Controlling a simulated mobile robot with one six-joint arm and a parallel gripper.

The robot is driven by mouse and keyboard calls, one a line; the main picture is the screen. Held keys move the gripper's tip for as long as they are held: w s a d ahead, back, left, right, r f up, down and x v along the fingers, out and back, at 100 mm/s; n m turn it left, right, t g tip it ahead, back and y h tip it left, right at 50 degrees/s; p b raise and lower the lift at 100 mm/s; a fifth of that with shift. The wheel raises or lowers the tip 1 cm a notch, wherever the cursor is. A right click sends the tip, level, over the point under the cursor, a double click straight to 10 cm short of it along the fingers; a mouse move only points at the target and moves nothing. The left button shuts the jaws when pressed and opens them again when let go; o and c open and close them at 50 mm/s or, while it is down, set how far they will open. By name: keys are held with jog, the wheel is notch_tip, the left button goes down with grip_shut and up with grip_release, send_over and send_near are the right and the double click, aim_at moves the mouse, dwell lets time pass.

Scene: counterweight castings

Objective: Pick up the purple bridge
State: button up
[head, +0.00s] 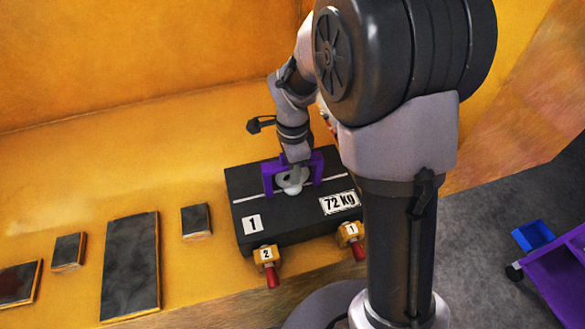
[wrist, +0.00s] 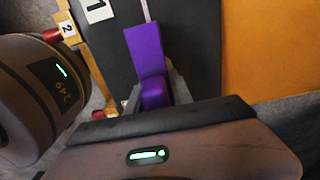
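The purple bridge (head: 268,178) stands on top of a dark casting block (head: 290,220) marked 1 and 72 kg. Its two uprights and crossbar show in the head view, with the middle hidden by my gripper (head: 292,184). In the wrist view the purple bridge (wrist: 146,50) runs away from my gripper (wrist: 156,88), with a grey finger on each side of its near part. Whether the fingers press on it or stand slightly apart is unclear. The bridge appears to rest on the block.
Two yellow blocks labelled 2 (head: 266,254) and 1 (head: 350,232), with red tips, sit at the block's front edge. Several dark plates (head: 130,265) lie on the yellow surface at left. A purple cart (head: 560,270) with a blue bin (head: 532,236) stands at right on grey floor.

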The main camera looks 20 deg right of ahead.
grip_shut()
notch_tip(320, 180, up, 10)
jog(key=shift+r+p, duration=0.1)
jog(key=shift+p, duration=1.15)
jog(key=shift+r+p, duration=0.4)
jog(key=shift+r, duration=0.05)
